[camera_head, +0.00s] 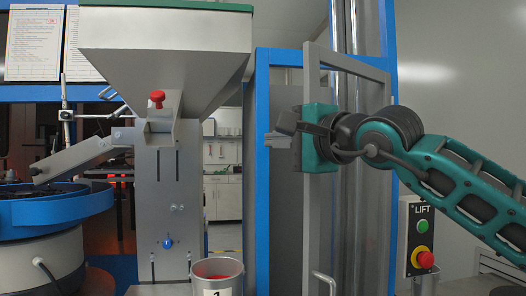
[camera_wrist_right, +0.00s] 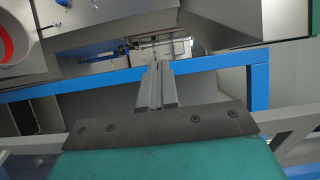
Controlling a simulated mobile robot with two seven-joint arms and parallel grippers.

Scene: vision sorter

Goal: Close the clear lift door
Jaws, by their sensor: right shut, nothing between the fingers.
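The clear lift door (camera_head: 312,220) has a grey frame and a see-through panel, and it stands at an angle to the blue lift frame (camera_head: 262,200), apparently partly open. A light bar handle (camera_head: 325,278) shows low on it. My right gripper (camera_head: 272,139) is shut and empty. Its teal body covers part of the door's left upright, and its fingers point left past that edge toward the blue post. I cannot tell whether it touches the door. In the right wrist view the closed fingers (camera_wrist_right: 158,68) point toward the blue frame (camera_wrist_right: 260,85). My left gripper is not in view.
A grey hopper (camera_head: 165,50) with a red knob (camera_head: 157,99) stands left of the lift. A round blue feeder (camera_head: 50,208) is at far left. A metal bucket (camera_head: 218,283) sits at the bottom. The LIFT button box (camera_head: 418,238) is below my right arm.

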